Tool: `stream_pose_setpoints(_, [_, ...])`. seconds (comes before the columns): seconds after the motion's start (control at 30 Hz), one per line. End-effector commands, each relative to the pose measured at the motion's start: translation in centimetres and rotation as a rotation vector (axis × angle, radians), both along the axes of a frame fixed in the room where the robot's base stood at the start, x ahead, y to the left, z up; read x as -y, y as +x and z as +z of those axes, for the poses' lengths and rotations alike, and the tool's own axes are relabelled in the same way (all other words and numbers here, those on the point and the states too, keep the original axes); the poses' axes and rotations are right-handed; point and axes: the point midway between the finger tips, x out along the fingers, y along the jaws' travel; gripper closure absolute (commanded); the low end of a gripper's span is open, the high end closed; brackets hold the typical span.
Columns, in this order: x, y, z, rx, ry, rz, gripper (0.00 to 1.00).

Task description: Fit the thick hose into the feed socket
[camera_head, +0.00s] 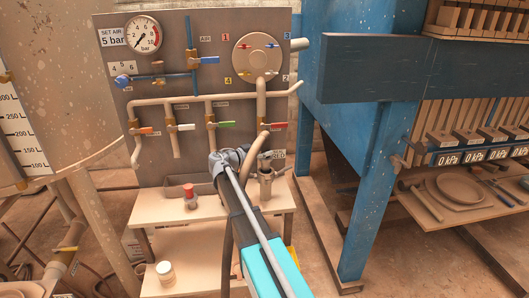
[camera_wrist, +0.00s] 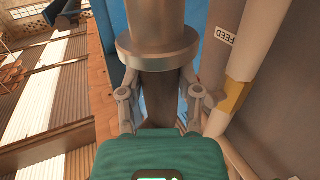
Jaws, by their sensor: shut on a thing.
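My gripper (camera_head: 230,160) is in front of the lower right of the grey valve panel, above the small table. In the wrist view its two fingers (camera_wrist: 158,88) are shut around the metal fitting below a wide flange (camera_wrist: 158,52). A thick tan-grey hose (camera_wrist: 158,20) rises from this flange. In the head view the tan hose (camera_head: 256,152) curves close to the gripper. A FEED label (camera_head: 278,154) is on the panel beside it, partly covered. The wrist view shows the FEED label (camera_wrist: 225,35) on the right. I cannot make out the feed socket's opening.
A metal pot (camera_head: 265,183), a red-capped bottle (camera_head: 190,195) and a jar (camera_head: 166,272) stand on the table's shelves (camera_head: 160,205). Valves and pipes (camera_head: 205,98) stick out from the panel above. A blue press post (camera_head: 375,200) stands to the right.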

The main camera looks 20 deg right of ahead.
Motion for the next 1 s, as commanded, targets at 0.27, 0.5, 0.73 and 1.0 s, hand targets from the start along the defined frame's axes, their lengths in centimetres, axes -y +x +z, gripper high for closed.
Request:
stream_pose_setpoints(0.27, [0.01, 0.0, 0.03, 0.0, -0.001, 0.0, 1.0])
stream_pose_setpoints(0.5, [0.13, -0.03, 0.03, 0.0, -0.001, -0.001, 1.0])
stream_pose_setpoints(0.73, [0.13, -0.03, -0.14, 0.0, -0.001, -0.001, 1.0])
stream_pose_setpoints(1.0, [0.11, -0.02, -0.63, 0.0, -0.001, -0.001, 1.0])
